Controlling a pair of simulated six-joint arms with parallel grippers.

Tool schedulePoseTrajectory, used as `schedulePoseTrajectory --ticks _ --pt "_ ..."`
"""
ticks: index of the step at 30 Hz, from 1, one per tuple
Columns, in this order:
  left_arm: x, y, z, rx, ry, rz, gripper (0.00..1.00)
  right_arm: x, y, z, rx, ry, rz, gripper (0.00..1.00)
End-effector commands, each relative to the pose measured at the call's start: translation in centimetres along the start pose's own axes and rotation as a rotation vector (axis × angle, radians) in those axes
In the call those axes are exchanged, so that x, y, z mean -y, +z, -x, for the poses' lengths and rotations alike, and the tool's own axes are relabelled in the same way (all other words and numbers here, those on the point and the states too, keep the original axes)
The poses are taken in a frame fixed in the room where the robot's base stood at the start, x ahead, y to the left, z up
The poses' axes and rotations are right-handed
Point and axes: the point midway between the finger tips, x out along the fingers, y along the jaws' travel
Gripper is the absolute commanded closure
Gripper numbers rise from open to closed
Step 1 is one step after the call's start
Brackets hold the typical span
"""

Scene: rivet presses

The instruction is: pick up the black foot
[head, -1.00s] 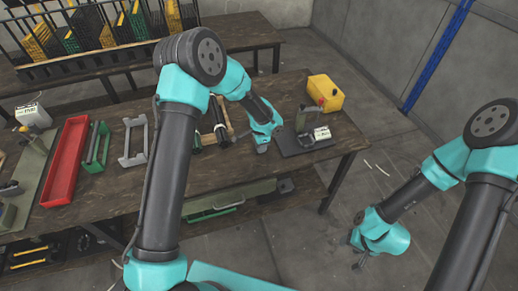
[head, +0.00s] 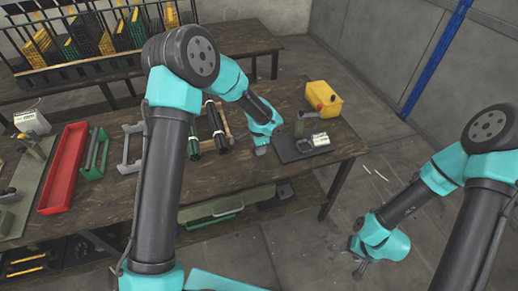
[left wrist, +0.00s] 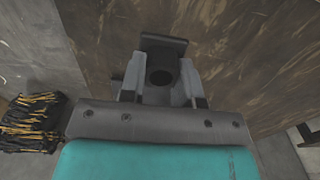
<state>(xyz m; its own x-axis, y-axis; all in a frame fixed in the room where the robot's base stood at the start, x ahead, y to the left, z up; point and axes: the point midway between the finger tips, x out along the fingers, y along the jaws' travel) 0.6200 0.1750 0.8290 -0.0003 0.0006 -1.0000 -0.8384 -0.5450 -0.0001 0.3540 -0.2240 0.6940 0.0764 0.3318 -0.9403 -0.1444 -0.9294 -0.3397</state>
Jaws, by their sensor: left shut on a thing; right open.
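My left gripper (head: 261,149) is low over the right part of the workbench, left of the dark press plate. In the left wrist view, its fingers (left wrist: 160,70) are shut on a dark piece with a flat end and a round section, which looks like the black foot (left wrist: 164,42). Whether it touches the bench top is unclear. In the head view the foot is too small and hidden to make out. My right gripper (head: 360,258) hangs well right of the bench, above the floor, open and empty.
A press on a dark plate (head: 292,150) stands just right of my left gripper, with a yellow box (head: 323,98) behind. A wooden rack (head: 229,129) with black tubes is to the left. A red tray (head: 62,168) and green holder (head: 94,157) lie further left.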

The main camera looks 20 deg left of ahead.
Motion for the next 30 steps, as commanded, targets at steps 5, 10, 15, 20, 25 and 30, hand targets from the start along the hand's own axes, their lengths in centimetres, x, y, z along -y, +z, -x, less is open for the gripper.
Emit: schedulePoseTrajectory --ticks 5,10,15,20,25,30 --pt "-2.8 0.9 0.3 0.001 0.000 -0.003 0.92 0.0 0.0 0.0 0.000 0.000 0.000 0.50" --pt "-6.4 2.1 0.6 0.001 0.001 -0.004 0.92 0.0 0.0 0.0 0.000 0.000 0.000 0.50" --pt "-10.1 3.2 1.0 0.000 0.001 -0.004 0.92 0.0 0.0 0.0 0.000 0.000 0.000 0.50" --pt "-12.7 4.0 1.2 0.000 0.001 -0.003 0.92 0.0 0.0 0.0 0.000 0.000 0.000 0.50" --pt "-14.0 4.4 1.4 0.000 0.000 -0.001 0.92 0.0 0.0 0.0 0.000 0.000 0.000 0.50" --pt "-14.4 4.5 1.4 -0.001 0.000 0.000 0.92 0.0 0.0 0.0 0.000 0.000 0.000 0.50"
